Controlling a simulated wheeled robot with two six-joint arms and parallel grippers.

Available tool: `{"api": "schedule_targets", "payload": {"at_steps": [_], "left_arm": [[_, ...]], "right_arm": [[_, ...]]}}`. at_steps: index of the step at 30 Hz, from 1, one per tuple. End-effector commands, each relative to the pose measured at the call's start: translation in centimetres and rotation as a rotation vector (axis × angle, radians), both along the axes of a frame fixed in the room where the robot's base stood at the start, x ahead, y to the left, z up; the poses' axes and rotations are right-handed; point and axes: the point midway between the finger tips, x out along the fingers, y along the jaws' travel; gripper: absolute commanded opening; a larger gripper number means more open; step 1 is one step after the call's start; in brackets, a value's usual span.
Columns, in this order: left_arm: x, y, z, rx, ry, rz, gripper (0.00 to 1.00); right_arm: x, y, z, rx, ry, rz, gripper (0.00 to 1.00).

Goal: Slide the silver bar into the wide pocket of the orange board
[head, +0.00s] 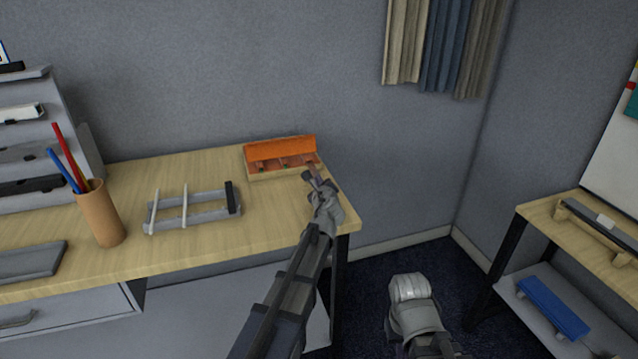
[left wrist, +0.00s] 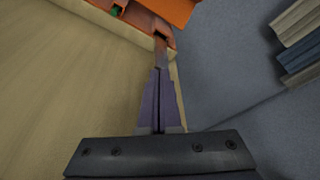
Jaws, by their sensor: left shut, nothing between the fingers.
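The orange board (head: 280,148) stands at the back right of the table, with a raised back and a row of pockets; part of it shows at the top of the left wrist view (left wrist: 178,10). A narrow bar, apparently the silver bar (left wrist: 161,52), looks brownish with orange reflections. Its far end meets a dark pocket opening at the board's right end; how deep it sits is hidden. My left gripper (head: 311,178) is shut and empty, its fingertips (left wrist: 160,72) at the bar's near end. Whether they touch it I cannot tell.
A grey rack (head: 190,210) stands on the table, left of the board. A pencil cup (head: 100,217) and a grey tray (head: 30,262) are farther left. The table's right edge is close to my left gripper. A side shelf (head: 575,225) stands at right.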

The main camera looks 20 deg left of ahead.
Motion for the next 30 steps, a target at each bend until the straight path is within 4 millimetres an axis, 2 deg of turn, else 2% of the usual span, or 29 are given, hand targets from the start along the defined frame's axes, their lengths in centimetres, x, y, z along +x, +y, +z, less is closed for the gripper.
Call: {"api": "schedule_targets", "payload": {"at_steps": [30], "left_arm": [[1.7, 1.1, 0.0, 0.000, 0.000, 0.000, 0.00]], "right_arm": [[0.0, 0.0, 0.0, 0.000, 0.000, 0.000, 0.00]]}}
